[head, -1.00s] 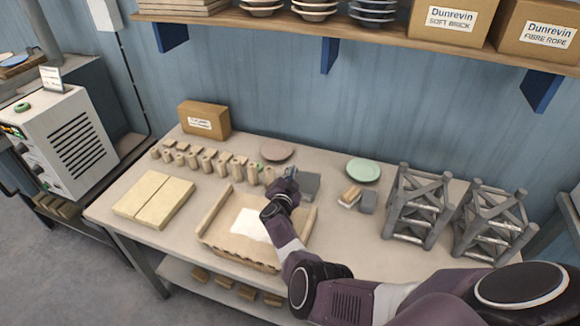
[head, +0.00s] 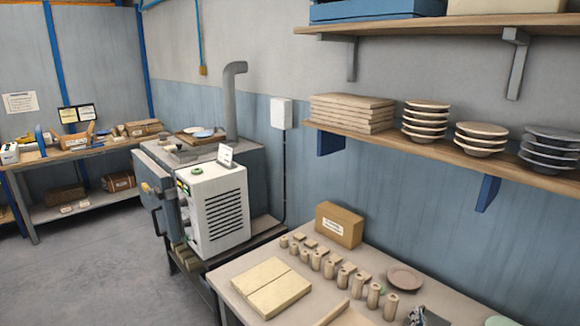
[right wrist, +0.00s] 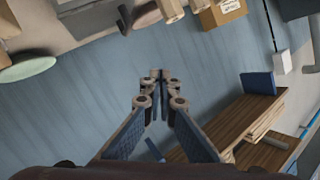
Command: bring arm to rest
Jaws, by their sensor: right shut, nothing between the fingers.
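My right gripper (right wrist: 160,76) shows in the right wrist view with its fingertips together and nothing between them. It is clear of any object there, with the blue wall panel (right wrist: 95,90) beyond it. The rest of my right arm is outside the head view. My left gripper is in neither view.
The table holds pale slabs (head: 272,287), several small clay cylinders (head: 330,268), a cardboard box (head: 339,225) and a brownish plate (head: 404,278). A wall shelf (head: 440,152) with stacked bowls hangs above. A white control box (head: 214,207) stands left. Floor at left is clear.

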